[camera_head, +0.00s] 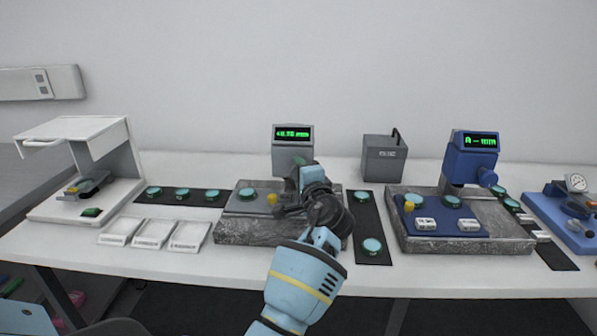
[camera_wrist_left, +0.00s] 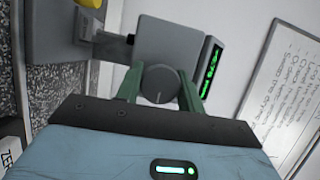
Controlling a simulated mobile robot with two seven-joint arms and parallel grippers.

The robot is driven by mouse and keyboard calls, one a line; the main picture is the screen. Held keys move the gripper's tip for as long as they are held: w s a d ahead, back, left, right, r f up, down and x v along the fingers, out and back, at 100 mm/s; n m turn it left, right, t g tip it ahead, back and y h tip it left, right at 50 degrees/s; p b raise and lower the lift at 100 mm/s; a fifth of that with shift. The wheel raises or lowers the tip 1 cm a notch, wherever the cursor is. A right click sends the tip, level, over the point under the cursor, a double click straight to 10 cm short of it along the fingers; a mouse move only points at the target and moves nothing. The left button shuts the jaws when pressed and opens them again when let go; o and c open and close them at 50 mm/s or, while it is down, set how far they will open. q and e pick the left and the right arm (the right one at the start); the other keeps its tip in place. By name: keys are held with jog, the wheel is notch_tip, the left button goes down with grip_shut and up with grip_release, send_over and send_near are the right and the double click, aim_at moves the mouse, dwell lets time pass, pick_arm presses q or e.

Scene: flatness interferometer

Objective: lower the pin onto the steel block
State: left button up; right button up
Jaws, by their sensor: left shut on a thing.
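The middle gauge (camera_head: 293,150) is a grey stand with a green-lit display, on a speckled stone plate (camera_head: 240,232). My left gripper (camera_head: 299,163) is at the gauge's right side, below the display. In the left wrist view the gripper (camera_wrist_left: 160,88) is shut on a round dark knob (camera_wrist_left: 161,84), one green finger on each side. A pale steel-coloured block (camera_wrist_left: 88,24) shows at the upper left there, with a dark, thin part (camera_wrist_left: 108,40) beside it, perhaps the pin. Whether the two touch I cannot tell. In the head view my wrist hides this area.
A yellow knob (camera_head: 272,199) and a teal disc (camera_head: 247,193) are left of my gripper. Dark mats with teal discs lie on both sides. A grey box (camera_head: 385,160) stands behind right, a blue gauge (camera_head: 470,160) farther right. White trays (camera_head: 153,234) lie at front left.

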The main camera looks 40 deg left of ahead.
pick_arm(q)
jog(key=shift+n+h+p, duration=0.3)
jog(key=shift+n+h, duration=0.2)
jog(key=shift+n, duration=0.6)
jog(key=o, duration=1)
jog(key=v, duration=0.8)
jog(key=shift+w+r, duration=0.1)
